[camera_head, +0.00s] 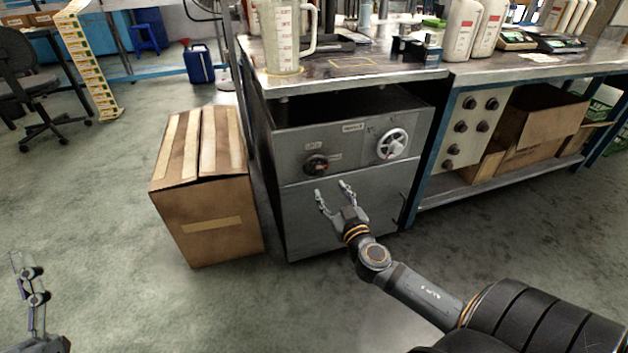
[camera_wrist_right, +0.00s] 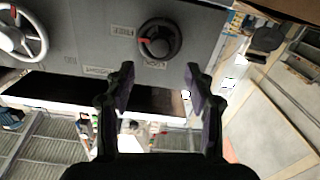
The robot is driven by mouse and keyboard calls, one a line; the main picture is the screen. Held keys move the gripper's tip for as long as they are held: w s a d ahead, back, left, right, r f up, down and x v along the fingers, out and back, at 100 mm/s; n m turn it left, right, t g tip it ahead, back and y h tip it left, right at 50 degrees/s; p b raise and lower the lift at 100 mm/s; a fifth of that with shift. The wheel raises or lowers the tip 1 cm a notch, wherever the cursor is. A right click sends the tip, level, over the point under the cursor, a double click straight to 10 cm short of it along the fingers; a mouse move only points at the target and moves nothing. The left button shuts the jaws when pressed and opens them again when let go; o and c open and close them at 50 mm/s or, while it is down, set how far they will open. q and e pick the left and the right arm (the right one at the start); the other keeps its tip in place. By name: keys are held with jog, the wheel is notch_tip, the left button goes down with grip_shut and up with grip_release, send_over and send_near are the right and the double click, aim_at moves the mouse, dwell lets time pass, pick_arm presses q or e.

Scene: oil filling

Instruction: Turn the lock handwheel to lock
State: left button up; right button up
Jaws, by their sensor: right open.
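A grey metal cabinet (camera_head: 340,213) under the bench carries two round controls on its upper front panel. The silver spoked handwheel (camera_head: 392,143) is on the right and shows at the left edge of the right wrist view (camera_wrist_right: 18,38). A dark round knob with a red mark (camera_head: 316,164) is on the left; it also shows in the wrist view (camera_wrist_right: 159,40). I cannot read which is the lock. My right gripper (camera_head: 331,188) is open and empty before the cabinet, below the knob, apart from both controls. My left gripper (camera_head: 31,293) is partly cut off at lower left.
A closed cardboard box (camera_head: 212,225) stands on the floor against the cabinet's left side. A clear measuring jug (camera_head: 280,38) and white bottles (camera_head: 461,28) stand on the bench above. Open cardboard boxes (camera_head: 540,118) sit on the shelf at right. Floor before the cabinet is clear.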

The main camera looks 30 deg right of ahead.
aim_at(320, 173)
jog(key=x, duration=0.8)
jog(key=shift+w, duration=0.1)
jog(key=shift+w+d, duration=0.1)
jog(key=shift+w, duration=0.35)
pick_arm(q)
jog(key=shift+s+r+t, duration=0.5)
jog(key=shift+r, duration=0.2)
pick_arm(e)
jog(key=shift+c, duration=0.4)
